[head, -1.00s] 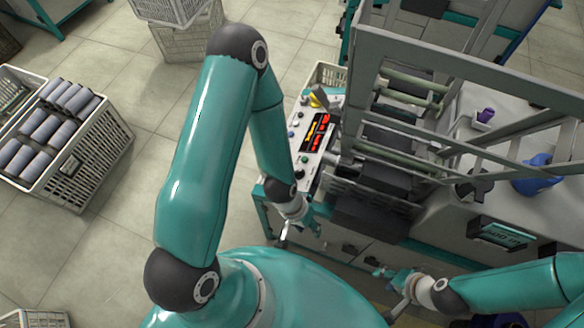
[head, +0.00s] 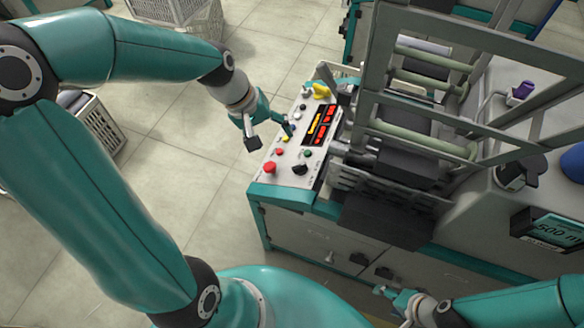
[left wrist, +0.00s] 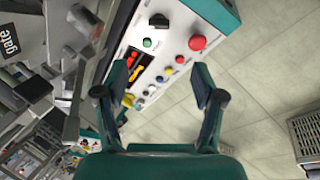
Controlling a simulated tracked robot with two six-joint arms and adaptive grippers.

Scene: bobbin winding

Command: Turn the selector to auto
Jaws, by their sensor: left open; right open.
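The control panel (head: 284,180) is a light sloped plate on the machine's left side. It carries a black knob (head: 299,169), which looks like the selector; its label and pointer are too small to read. The knob also shows in the left wrist view (left wrist: 158,20), at the top beyond my fingers. My left gripper (head: 270,136) is open and empty above the panel's left edge; its open fingers (left wrist: 160,85) also show in the left wrist view. My right gripper (head: 393,293) is open and low in front of the cabinet, away from the panel.
Near the black knob are a red mushroom button (head: 269,168) and a green button (head: 309,153). A lit display (head: 319,125) and a yellow handle (head: 321,90) sit further up. A grey guard frame (head: 370,70) stands to the right.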

